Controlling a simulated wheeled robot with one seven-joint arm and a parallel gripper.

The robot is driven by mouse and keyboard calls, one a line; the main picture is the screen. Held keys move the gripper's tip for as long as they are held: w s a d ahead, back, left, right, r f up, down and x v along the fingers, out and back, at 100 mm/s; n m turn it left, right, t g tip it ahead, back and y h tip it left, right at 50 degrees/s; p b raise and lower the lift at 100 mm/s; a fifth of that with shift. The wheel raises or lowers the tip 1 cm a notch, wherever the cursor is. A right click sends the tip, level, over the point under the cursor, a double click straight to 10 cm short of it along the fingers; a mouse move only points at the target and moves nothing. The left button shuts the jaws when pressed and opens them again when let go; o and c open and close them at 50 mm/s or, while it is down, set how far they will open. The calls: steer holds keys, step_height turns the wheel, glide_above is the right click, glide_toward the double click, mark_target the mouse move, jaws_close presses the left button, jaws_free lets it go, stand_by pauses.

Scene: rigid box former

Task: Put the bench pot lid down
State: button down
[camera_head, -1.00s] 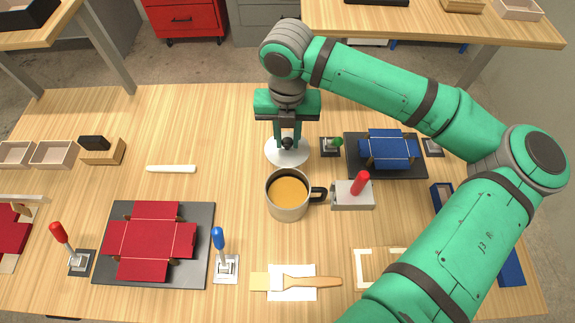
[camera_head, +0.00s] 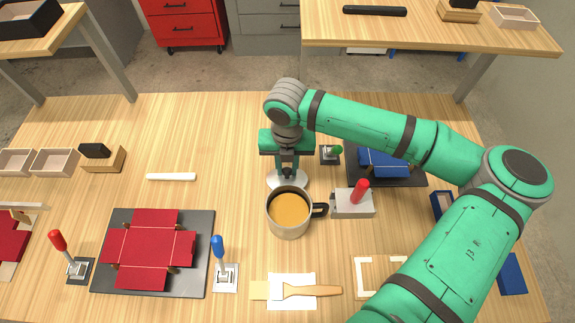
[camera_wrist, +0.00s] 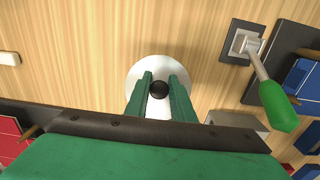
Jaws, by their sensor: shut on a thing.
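The pot lid (camera_head: 275,181) is a pale metallic disc with a black knob, just behind the pot in the head view. It also shows below the fingers in the wrist view (camera_wrist: 140,78). My gripper (camera_head: 287,171) points straight down, and its two green fingers (camera_wrist: 159,88) are shut on the black knob. The pot (camera_head: 289,228) is a grey metal vessel with a dark handle at its right and orange contents, uncovered. Its rim hides the near edge of the lid. I cannot tell whether the lid touches the bench.
A grey box with a red lever (camera_head: 352,204) stands right of the pot. A green-knobbed switch (camera_head: 330,154) and a black plate with a blue carton (camera_head: 384,160) lie behind it. A white stick (camera_head: 171,177) lies left. The bench (camera_head: 235,130) is clear left of the lid.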

mark_target(288, 168)
steer(key=c, duration=1.5)
jaws_free()
steer(key=shift+w+f, duration=0.15)
steer(key=shift+f, duration=0.05)
steer(key=shift+c, duration=0.2)
steer(key=shift+r, duration=0.1)
step_height(288, 168, up, 12)
steer(key=shift+d, duration=0.1)
